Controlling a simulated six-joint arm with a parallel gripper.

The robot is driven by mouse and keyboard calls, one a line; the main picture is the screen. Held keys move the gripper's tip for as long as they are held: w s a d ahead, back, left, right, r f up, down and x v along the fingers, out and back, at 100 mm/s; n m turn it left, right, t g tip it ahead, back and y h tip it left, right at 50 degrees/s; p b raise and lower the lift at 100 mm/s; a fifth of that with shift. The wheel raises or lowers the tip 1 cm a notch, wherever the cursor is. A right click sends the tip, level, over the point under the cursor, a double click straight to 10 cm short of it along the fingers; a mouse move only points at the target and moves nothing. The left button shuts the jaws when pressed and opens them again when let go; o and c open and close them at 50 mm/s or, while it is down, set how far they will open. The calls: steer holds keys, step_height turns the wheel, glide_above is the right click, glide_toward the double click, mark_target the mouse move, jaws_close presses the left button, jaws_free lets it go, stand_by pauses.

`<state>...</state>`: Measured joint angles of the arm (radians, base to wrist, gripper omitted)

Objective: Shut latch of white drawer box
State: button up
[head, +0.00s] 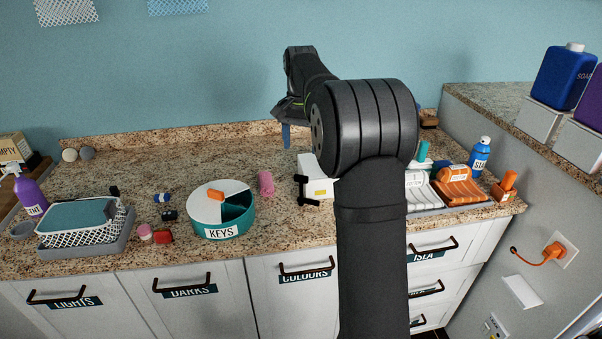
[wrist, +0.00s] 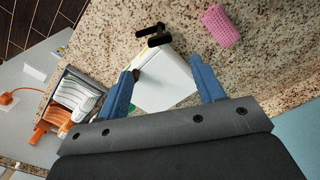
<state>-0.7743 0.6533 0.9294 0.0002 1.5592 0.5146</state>
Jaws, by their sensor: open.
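The white drawer box (head: 313,176) stands on the speckled counter, partly hidden behind my arm in the head view. Black parts (head: 303,188) show at its front left, and a small yellow mark is on its front. In the wrist view the white box (wrist: 168,82) lies between and below my fingers, with a black two-piece handle or latch (wrist: 152,35) at its far end. I cannot tell whether the latch is shut. My gripper (head: 286,138) is open, its blue fingers apart and empty above the box; the wrist view shows both fingers (wrist: 162,66).
A pink holed block (head: 266,184) lies left of the box, beside a teal round KEYS tin (head: 242,226). An orange and white sorter tray (head: 430,209) stands to the right, near a blue bottle (head: 479,154). The counter behind the tin is clear.

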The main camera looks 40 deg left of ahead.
mark_target(301, 175)
step_height(301, 175, down, 10)
steer(key=shift+f, duration=0.1)
stand_by(0.4)
steer(key=c, duration=1)
